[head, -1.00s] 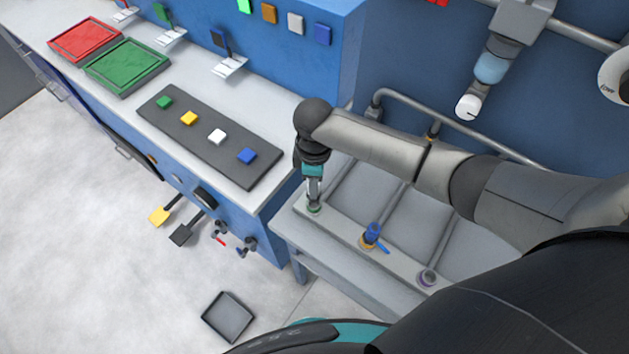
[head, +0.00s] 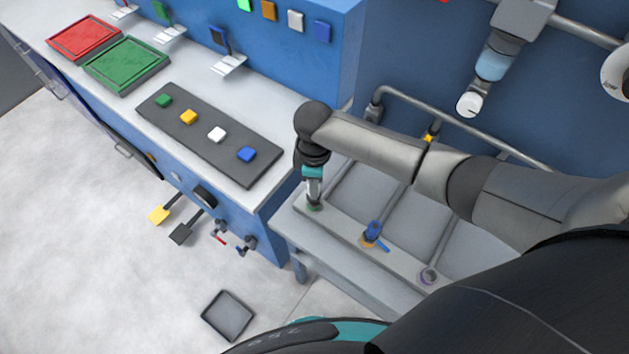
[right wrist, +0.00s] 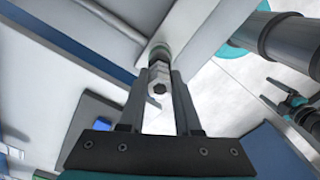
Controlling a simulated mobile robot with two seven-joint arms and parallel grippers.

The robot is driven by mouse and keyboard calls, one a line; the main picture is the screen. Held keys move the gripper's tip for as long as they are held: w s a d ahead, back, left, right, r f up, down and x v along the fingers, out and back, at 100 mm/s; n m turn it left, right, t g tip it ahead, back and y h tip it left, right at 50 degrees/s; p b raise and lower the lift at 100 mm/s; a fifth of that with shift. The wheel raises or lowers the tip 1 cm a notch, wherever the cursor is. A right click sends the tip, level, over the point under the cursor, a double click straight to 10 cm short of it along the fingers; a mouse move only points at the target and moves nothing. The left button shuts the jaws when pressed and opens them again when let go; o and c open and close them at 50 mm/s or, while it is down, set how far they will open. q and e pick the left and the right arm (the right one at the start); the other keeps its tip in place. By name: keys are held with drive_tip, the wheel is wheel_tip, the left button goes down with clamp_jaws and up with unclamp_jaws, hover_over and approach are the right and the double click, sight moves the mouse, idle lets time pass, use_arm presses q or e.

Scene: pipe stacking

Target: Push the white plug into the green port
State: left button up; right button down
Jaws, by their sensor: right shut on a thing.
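My right gripper (head: 314,194) points down at the green port (head: 314,207) at the left end of the grey bench's front ledge. In the right wrist view my right gripper (right wrist: 158,74) is shut on the white plug (right wrist: 159,80), a pale six-sided piece between its fingers. The plug is in line with a round collar (right wrist: 158,52) just beyond the fingertips. I cannot tell how deep the plug sits in the port, as the fingers hide the contact.
A blue valve (head: 373,232) on an orange ring and a purple-ringed port (head: 428,276) sit further right along the ledge. Left stands a blue-sided counter with a dark panel (head: 203,134) of coloured buttons. A dark tray (head: 228,315) lies on the open floor.

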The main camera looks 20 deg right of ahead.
drive_tip(key=shift+f+b, duration=0.5)
drive_tip(key=shift+f, duration=0.5)
idle(0.3)
drive_tip(key=c, duration=0.5)
unclamp_jaws()
drive_tip(key=shift+r, duration=0.1)
wheel_tip(320, 180, up, 15)
drive_tip(key=shift+r+p, duration=0.1)
drive_tip(key=shift+p, duration=0.9)
